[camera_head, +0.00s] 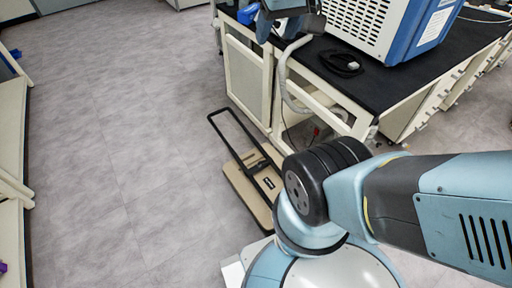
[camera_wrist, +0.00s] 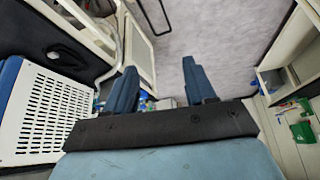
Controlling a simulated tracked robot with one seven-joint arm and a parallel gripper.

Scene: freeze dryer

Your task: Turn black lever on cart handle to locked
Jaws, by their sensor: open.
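The cart (camera_head: 239,184) is low on the floor beside the bench, with a tan deck and a black tubular handle frame (camera_head: 228,138) reaching out over its far end. The handle also shows as thin black lines at the top of the wrist view (camera_wrist: 157,30). I cannot make out the black lever or its position; small dark parts sit around the handle's base, partly behind my arm. My gripper (camera_wrist: 160,84) is open and empty in the wrist view, its two dark blue fingers apart. It is well away from the cart, near the bench side.
A grey curved tube (camera_head: 285,82) hangs at the bench's side. The grey floor left of the cart is clear.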

